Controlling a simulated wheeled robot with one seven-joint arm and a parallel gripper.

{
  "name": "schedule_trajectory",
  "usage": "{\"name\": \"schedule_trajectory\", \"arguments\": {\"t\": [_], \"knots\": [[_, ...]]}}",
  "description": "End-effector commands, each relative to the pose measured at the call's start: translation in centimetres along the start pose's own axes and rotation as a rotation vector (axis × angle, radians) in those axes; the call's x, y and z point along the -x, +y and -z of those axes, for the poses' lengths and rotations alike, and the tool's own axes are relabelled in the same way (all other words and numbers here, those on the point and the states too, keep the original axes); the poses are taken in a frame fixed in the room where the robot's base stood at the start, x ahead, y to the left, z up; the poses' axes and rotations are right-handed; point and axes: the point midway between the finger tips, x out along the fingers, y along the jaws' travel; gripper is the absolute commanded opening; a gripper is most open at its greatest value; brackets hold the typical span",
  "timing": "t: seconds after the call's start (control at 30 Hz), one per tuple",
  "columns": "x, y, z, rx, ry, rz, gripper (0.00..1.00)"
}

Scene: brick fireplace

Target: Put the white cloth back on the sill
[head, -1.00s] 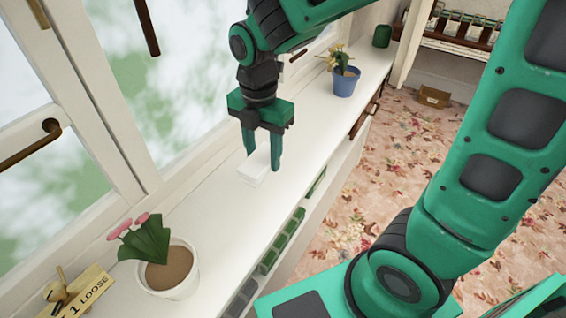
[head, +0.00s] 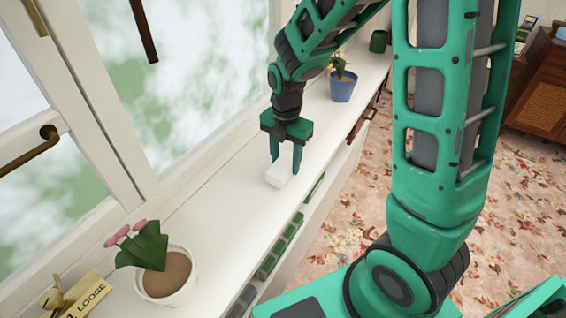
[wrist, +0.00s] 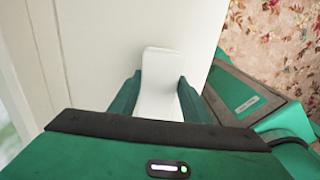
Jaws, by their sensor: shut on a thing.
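The white cloth (head: 280,172) looks like a small folded white block between the fingers of my gripper (head: 285,166). My gripper is shut on it, just over the white sill (head: 225,205). I cannot tell whether the cloth touches the sill. In the wrist view the cloth (wrist: 160,75) sits between the two green fingers of my gripper (wrist: 156,95), with the pale sill (wrist: 95,50) beneath and to the left.
A white pot with a pink-flowered plant (head: 165,275) stands near on the sill, beside a wooden sign (head: 78,300). A blue pot (head: 343,86) and a dark green object (head: 379,41) stand farther along. Window handles (head: 30,150) project at left. The sill between the pots is otherwise clear.

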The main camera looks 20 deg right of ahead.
Motion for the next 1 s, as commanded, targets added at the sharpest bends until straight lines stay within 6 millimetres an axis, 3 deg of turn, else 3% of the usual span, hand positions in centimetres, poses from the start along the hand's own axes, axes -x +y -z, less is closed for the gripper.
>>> {"name": "schedule_trajectory", "arguments": {"t": [0.3, 0.33, 0.4, 0.77, 1.0], "knots": [[-0.9, 0.0, 0.0, 0.000, -0.001, -0.001, 0.25], [-1.0, 0.0, 0.0, 0.000, -0.001, -0.001, 0.48], [-0.9, 0.0, 0.0, 0.000, 0.000, -0.001, 0.62], [-0.6, 0.1, 0.1, 0.001, -0.001, -0.002, 0.62], [2.9, 0.2, 0.0, 0.002, -0.003, -0.007, 0.62]]}}
